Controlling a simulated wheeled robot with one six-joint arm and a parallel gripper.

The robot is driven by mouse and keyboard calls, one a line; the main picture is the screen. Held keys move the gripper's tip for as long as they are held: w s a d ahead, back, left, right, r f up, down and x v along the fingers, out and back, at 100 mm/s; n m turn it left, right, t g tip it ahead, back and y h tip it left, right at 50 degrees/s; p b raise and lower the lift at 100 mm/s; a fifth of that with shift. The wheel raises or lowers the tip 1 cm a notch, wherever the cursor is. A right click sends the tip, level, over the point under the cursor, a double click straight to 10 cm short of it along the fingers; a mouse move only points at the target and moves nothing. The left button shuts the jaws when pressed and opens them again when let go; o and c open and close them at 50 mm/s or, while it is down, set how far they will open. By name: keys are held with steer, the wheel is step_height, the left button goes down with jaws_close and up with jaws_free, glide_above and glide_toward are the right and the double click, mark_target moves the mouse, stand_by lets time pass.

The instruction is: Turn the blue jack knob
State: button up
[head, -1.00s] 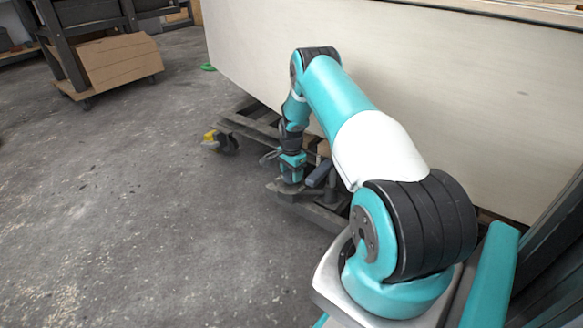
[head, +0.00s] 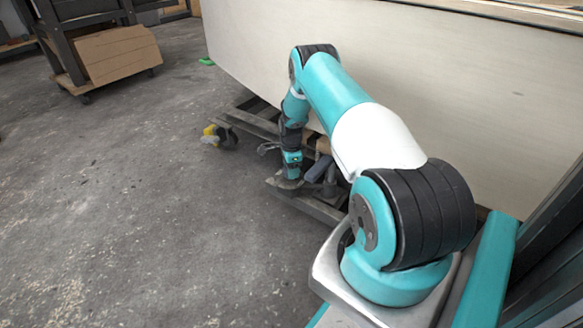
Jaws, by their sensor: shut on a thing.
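My gripper (head: 290,181) points down at the low dark metal frame (head: 318,209) under the pale hull panel. It is shut at the near corner of the frame, where the blue jack knob is. The knob is mostly hidden by my gripper and too small to make out.
The pale plywood hull (head: 440,110) stands close behind my arm. A yellow-tipped caster (head: 211,136) sits at the frame's left end. A cart with cardboard (head: 118,54) stands at the far left. The concrete floor (head: 120,220) on the left is clear.

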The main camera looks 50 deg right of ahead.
steer(key=o, duration=0.9)
step_height(320, 180, up, 17)
steer(key=p, duration=0.7)
steer(key=shift+r, duration=0.2)
